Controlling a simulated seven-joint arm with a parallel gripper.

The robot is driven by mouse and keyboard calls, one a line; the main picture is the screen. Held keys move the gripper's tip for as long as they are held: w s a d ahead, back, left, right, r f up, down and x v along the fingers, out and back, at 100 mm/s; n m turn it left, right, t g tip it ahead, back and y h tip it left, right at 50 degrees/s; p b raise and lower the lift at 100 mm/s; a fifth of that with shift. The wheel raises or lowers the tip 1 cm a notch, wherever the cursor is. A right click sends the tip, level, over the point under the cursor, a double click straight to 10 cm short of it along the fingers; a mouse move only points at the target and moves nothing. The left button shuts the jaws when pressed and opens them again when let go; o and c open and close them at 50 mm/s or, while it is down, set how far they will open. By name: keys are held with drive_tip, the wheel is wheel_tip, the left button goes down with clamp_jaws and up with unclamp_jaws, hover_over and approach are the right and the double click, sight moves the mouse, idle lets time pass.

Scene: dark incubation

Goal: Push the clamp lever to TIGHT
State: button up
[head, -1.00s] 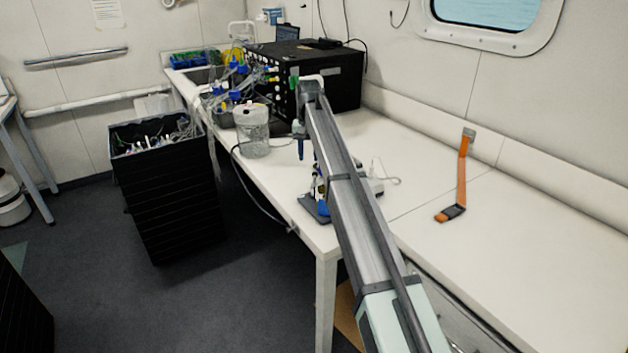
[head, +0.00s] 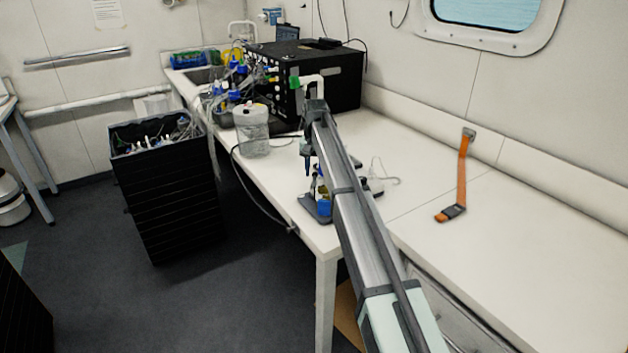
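A small stand (head: 313,210) with a dark base and blue and yellowish parts is at the bench's front edge, left of my arm. My arm hides its right side. I cannot make out a clamp lever or a TIGHT marking on it at this size. My gripper (head: 307,170) points down just above the stand, at the left of my arm's far end. Its narrow, dark blue tip is close to the top of the stand, and I cannot tell if they touch. I cannot see whether the fingers are apart.
A clear container (head: 252,135) stands left on the white bench (head: 420,160), before a black instrument box (head: 335,80) with tubes and blue-capped bottles. A thin cable lies right of the stand. An orange strap (head: 462,175) lies at right. A black crate (head: 165,190) stands on the floor.

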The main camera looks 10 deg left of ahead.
drive_tip(key=shift+f, duration=0.3)
idle(0.4)
drive_tip(key=c, duration=0.5)
drive_tip(key=shift+o, duration=1.3)
